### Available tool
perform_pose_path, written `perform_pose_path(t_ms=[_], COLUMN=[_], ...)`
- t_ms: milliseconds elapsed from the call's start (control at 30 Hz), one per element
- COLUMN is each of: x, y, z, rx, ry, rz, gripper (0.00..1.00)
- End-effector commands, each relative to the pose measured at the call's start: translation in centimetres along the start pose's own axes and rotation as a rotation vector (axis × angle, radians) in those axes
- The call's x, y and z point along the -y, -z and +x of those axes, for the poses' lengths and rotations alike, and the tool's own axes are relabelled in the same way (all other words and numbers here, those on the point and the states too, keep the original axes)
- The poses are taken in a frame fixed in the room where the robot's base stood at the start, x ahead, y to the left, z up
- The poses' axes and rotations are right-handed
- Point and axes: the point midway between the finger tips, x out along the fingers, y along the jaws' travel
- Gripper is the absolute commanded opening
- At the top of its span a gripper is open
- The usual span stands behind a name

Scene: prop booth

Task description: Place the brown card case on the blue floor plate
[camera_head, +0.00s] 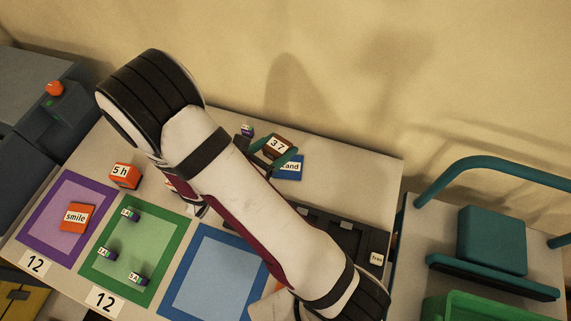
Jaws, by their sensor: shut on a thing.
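The brown card case (278,146) with a white "37" label is at the back of the table, right of centre. My gripper (272,154) is shut on it, with its teal fingers on either side. Whether the case is lifted off the table cannot be told. The blue floor plate (186,296) lies at the front, right of the green plate. Its visible part is bare, and my arm hides its right part.
A blue piece (291,171) lies right beside my gripper. A small dark cube (247,130) stands behind it. The green plate (152,294) holds several small cubes; the purple plate (36,214) holds an orange "smile" case (77,217). An orange "5 h" box (125,176) stands behind. A black tray (343,239) is right.

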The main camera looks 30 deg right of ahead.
Motion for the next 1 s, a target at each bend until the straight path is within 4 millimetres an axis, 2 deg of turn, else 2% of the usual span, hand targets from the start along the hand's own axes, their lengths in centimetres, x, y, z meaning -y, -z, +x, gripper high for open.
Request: perform_pose_path(t_ms=[33, 100, 400, 500, 833, 867, 1000], x=[0.6, 1.0, 1.2, 1.2, 1.2, 1.1, 1.1], y=[-0.4, -0.3, 5.5, 6.6, 6.9, 6.9, 6.9], z=[1.3, 2.4, 5.2, 5.6, 5.8, 5.8, 5.8], rx=[0.000, 0.001, 0.000, 0.001, 0.001, 0.001, 0.001], ry=[0.037, 0.064, 0.075, 0.074, 0.073, 0.073, 0.073], rz=[0.016, 0.026, 0.026, 0.029, 0.030, 0.031, 0.031], gripper=[0.10, 0.10, 0.10, 0.10, 0.10, 0.68, 0.93])
